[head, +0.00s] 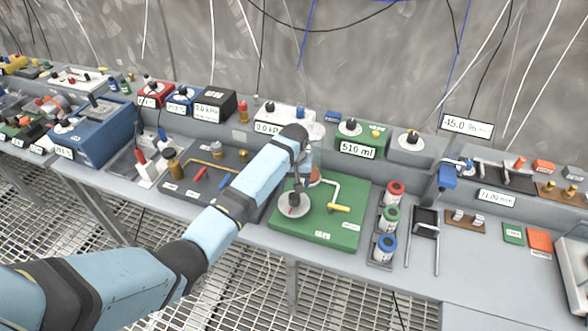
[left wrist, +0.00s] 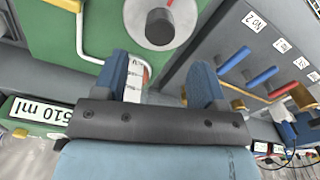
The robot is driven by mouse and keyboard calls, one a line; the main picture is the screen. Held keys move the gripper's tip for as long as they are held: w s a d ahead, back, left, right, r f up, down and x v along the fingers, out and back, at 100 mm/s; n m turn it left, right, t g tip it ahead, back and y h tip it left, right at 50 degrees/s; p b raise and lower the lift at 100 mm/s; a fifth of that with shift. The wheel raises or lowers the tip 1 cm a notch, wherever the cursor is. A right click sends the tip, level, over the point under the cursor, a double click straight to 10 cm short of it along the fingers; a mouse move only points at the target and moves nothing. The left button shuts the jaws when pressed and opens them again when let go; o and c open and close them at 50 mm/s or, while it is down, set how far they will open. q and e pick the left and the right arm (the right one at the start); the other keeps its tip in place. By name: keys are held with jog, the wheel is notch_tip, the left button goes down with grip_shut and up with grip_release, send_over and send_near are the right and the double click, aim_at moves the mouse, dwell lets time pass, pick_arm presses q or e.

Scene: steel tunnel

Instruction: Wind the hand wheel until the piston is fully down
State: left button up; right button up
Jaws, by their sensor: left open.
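The hand wheel (head: 292,205) is a pale disc with a dark centre on the green board (head: 345,225). It also shows at the top of the left wrist view (left wrist: 162,22). My left gripper (head: 304,182) is above the board, just behind the wheel in the head view. In the left wrist view its two blue fingers (left wrist: 160,82) are apart and point toward the wheel without touching it. A white scale strip (left wrist: 133,82) shows beside the left finger, near a reddish rounded edge. The piston's height cannot be made out. My right gripper is not in view.
A bent white pipe and a yellow valve handle (head: 340,208) are on the board. A display (head: 357,149) reads 510 ml behind it. Red, green and blue canisters (head: 390,217) stand to the right. A grey panel with coloured handles (head: 205,175) lies to the left.

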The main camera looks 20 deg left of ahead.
aim_at(294, 195)
pick_arm(q)
notch_tip(294, 195, up, 6)
dwell(0.6)
jog(key=s+f+m+t+h, duration=0.1)
jog(key=s+f+m+t, duration=0.3)
jog(key=s+f, duration=1.2)
jog(key=s+r+m+t+h, duration=0.1)
jog(key=s+t, duration=0.2)
jog(key=s, duration=0.6)
jog(key=s+r+t+h, duration=0.1)
jog(key=s+t, duration=0.3)
jog(key=s, duration=0.6)
jog(key=shift+s+a+r+m, duration=0.2)
jog(key=shift+a+r+m, duration=0.25)
jog(key=shift+r, duration=0.3)
